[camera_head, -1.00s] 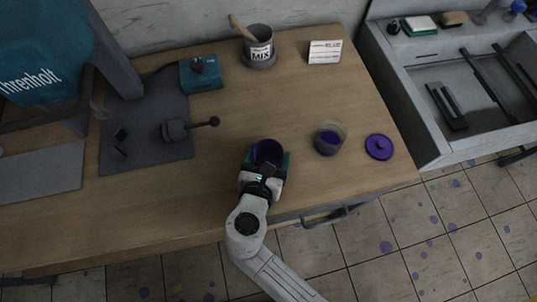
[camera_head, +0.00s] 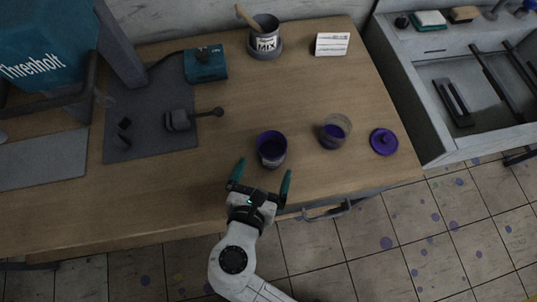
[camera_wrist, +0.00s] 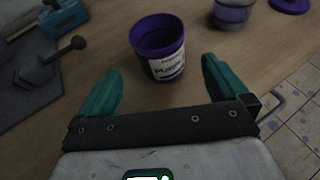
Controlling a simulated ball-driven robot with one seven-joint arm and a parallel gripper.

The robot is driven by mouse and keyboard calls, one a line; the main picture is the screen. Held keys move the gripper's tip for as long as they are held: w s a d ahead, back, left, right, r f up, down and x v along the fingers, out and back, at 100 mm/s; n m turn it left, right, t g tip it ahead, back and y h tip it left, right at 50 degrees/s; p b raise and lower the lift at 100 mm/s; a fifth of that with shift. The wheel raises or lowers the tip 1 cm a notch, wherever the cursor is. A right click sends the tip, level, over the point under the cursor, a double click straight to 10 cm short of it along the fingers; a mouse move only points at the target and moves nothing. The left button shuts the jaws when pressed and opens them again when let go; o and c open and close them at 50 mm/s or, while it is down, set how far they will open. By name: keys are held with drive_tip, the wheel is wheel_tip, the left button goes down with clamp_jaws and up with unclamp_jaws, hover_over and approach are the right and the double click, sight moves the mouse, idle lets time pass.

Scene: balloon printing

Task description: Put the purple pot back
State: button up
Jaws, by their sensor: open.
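The purple pot (camera_head: 271,149) stands upright and open on the wooden table, near the front edge. In the wrist view the purple pot (camera_wrist: 160,48) shows a white label and a dark inside. My gripper (camera_head: 262,178) is open and empty, just in front of the pot, with its teal fingers spread apart. In the wrist view my gripper (camera_wrist: 162,84) has one finger on each side, and the pot stands beyond the fingertips, apart from them. A purple lid (camera_head: 384,141) with a knob lies on the table to the right.
A clear cup with purple contents (camera_head: 334,131) stands between the pot and the lid. A grey MIX pot (camera_head: 264,38) with a wooden stick and a white card (camera_head: 332,44) are at the back. A teal box (camera_head: 205,64) and a dark tool (camera_head: 180,120) are left. A sink (camera_head: 455,90) is right.

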drive_tip(key=shift+v, duration=1.8)
